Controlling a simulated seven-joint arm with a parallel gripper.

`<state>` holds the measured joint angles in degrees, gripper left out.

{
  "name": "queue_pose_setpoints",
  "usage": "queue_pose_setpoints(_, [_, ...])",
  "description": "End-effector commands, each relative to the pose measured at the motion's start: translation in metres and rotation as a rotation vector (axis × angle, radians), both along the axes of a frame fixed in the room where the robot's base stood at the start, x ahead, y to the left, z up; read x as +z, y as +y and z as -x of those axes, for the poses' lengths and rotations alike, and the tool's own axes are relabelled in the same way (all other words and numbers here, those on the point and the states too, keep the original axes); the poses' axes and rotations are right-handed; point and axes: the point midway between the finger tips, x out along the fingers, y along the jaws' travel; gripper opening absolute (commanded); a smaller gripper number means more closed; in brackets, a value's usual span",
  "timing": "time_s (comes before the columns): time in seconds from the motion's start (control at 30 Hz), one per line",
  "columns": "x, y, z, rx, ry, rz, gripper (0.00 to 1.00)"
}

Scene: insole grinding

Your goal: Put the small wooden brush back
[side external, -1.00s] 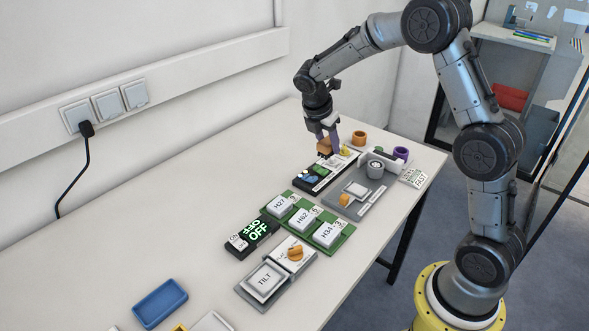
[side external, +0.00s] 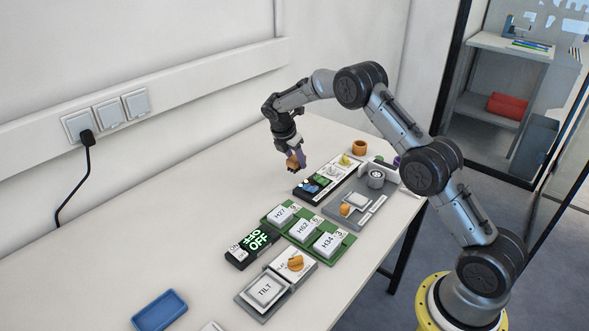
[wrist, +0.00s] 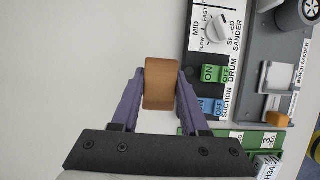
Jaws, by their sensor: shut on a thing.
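My gripper (side external: 296,160) has purple fingers and is shut on a small brown wooden block, the brush (side external: 293,162). It holds the brush above the bare white table, left of the drum sander panel. In the wrist view the brush (wrist: 160,83) sits between the two purple fingers of my gripper (wrist: 161,90). Bristles cannot be made out. How far the brush is above the table is hard to tell.
The drum sander panel (side external: 330,178) and grey bench sander (side external: 372,205) stand to the right. The green board (side external: 307,232), black display (side external: 252,245) and TILT unit (side external: 265,288) are nearer. A blue tray (side external: 160,309) lies at the front. The table's left side is clear.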

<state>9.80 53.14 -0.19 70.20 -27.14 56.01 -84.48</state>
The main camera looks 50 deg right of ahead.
Motion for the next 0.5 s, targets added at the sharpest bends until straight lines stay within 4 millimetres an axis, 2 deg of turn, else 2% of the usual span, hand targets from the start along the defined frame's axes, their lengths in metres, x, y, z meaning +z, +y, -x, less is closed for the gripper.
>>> queue_pose_setpoints(0.23, [-0.011, -0.003, -0.009, 0.000, 0.000, 0.000, 0.00])
queue_pose_setpoints(0.4, [-0.035, -0.003, -0.009, 0.000, 0.002, -0.001, 0.00])
queue_pose_setpoints(0.5, [-0.042, -0.003, -0.009, -0.001, -0.001, 0.000, 0.00])
